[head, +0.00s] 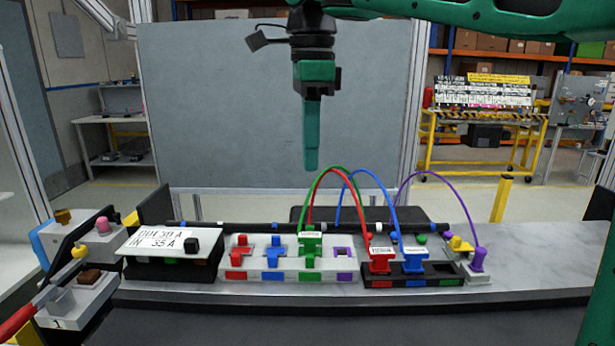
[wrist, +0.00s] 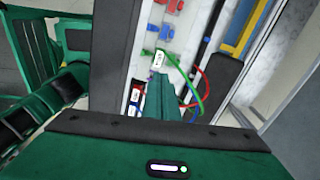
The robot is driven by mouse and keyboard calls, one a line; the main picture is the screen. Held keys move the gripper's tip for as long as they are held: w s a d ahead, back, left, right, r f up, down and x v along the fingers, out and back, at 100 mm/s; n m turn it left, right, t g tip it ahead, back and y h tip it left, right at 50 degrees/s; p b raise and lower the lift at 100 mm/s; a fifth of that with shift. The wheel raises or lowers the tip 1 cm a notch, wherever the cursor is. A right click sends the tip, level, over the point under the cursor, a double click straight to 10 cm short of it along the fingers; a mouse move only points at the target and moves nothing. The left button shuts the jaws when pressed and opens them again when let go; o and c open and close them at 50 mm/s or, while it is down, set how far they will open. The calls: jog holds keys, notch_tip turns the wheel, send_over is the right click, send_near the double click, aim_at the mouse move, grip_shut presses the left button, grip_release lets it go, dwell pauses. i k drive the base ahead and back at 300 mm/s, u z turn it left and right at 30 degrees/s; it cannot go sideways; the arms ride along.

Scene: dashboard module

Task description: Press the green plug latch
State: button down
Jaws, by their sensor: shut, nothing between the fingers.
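The green plug (head: 310,243) stands in the third slot of the white socket block (head: 262,275), with a white label on top and a green cable arching to the right. In the wrist view the green plug (wrist: 161,52) shows just beyond my fingertips, with its labelled part (wrist: 158,61) nearest them. I cannot make out the latch as a separate part. My gripper (head: 311,168) is shut and empty, pointing down above the green plug with a clear gap. In the wrist view the gripper (wrist: 160,80) covers part of the block.
Red (head: 380,262) and blue (head: 414,261) plugs with arching cables stand in the black block at the right. A purple plug (head: 478,260) sits further right. A labelled black box (head: 170,258) stands left. The arching cables pass close to the green plug.

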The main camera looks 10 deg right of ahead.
aim_at(309, 259)
jog(key=k, duration=1)
